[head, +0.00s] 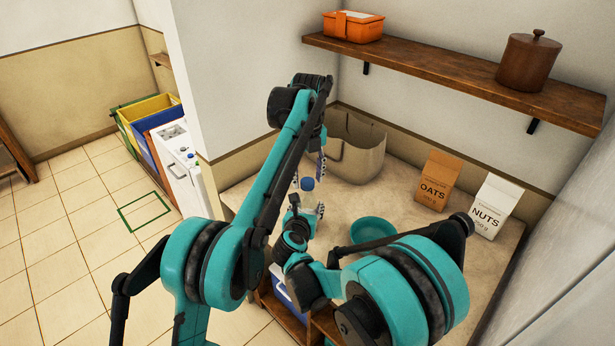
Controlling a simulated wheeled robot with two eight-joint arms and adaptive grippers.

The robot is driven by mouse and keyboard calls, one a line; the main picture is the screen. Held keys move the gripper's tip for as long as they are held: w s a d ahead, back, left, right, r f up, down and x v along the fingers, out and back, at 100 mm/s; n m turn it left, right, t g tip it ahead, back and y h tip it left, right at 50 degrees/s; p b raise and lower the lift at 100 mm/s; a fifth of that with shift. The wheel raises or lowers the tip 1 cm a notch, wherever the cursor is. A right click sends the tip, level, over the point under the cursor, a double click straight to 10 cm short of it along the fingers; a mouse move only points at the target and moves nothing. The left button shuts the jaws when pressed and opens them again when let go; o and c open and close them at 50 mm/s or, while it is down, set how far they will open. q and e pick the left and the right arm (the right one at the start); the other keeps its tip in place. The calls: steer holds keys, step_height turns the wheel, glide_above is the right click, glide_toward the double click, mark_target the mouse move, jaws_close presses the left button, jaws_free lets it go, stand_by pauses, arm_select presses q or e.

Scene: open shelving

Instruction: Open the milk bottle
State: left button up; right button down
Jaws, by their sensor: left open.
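The milk bottle (307,184) shows mainly as a blue cap; its body is largely hidden by my grippers. My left gripper (308,176) comes down from above and is open, with one finger on each side just over the cap. I cannot tell whether the fingers touch the cap. My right gripper (308,206) is just below the cap at the bottle's body, with a fingertip showing to the right. I cannot tell whether it is shut on the bottle.
A teal bowl (373,230) stands on the counter (402,206) right of the grippers. A beige bin (357,150) is behind. An oats bag (437,180) and a nuts bag (496,206) stand at the right. A wooden shelf (440,75) hangs above.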

arm_select(q)
steer(key=shift+f, duration=0.25)
